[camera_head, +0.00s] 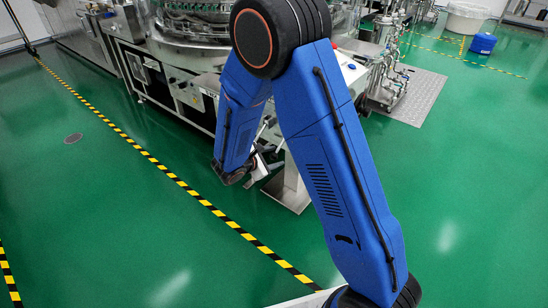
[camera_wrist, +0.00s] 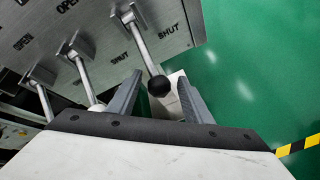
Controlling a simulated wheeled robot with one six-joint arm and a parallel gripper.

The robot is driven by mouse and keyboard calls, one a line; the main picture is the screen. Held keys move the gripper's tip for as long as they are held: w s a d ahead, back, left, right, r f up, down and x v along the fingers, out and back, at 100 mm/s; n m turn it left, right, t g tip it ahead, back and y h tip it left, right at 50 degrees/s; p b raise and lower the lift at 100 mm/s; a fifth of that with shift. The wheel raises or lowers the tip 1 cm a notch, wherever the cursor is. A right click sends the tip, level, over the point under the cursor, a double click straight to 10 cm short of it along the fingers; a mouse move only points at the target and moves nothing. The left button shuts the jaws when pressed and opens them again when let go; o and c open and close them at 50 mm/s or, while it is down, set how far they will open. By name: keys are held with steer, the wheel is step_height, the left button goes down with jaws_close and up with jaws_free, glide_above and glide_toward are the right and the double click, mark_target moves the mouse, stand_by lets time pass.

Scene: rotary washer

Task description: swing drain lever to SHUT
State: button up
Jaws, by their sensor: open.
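In the wrist view a grey metal panel (camera_wrist: 100,30) carries several silver levers with OPEN and SHUT marks. The rightmost lever (camera_wrist: 143,42) ends in a black ball knob (camera_wrist: 159,86) and points down the picture, with SHUT to the right of its shaft. No visible word names the drain lever. My gripper (camera_wrist: 158,80) is open, one finger on each side of that knob; I cannot tell whether either touches it. A middle lever (camera_wrist: 82,72) and a left lever (camera_wrist: 41,98) stand left of the fingers, their ends partly hidden by my gripper.
In the head view the washer (camera_head: 195,85) stands behind my arm, which hides part of it. Green floor (camera_head: 100,210) is open at the left and right. Yellow-black tape (camera_head: 170,175) crosses the floor. A blue bin (camera_head: 482,43) stands far right.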

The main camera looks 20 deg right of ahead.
steer(key=v, duration=1.7)
steer(key=shift+s+a, duration=0.1)
steer(key=s+d+r+m+g+y, duration=0.2)
steer(key=s+d+r+m+g, duration=0.25)
steer(key=d, duration=0.45)
steer(key=s+d+r+m+g+y, duration=0.1)
steer(key=s+d+r+m, duration=0.35)
steer(key=s+d, duration=0.3)
steer(key=s+d+r+m+t+y, duration=0.1)
steer(key=s+d+r+m+y, duration=0.1)
steer(key=s, duration=0.6)
steer(key=s+d+r+m+t+y, duration=0.2)
steer(key=s+r+m+y, duration=0.3)
steer(key=s+m, duration=0.2)
steer(key=shift+s, duration=0.55)
steer(key=shift+d, duration=0.1)
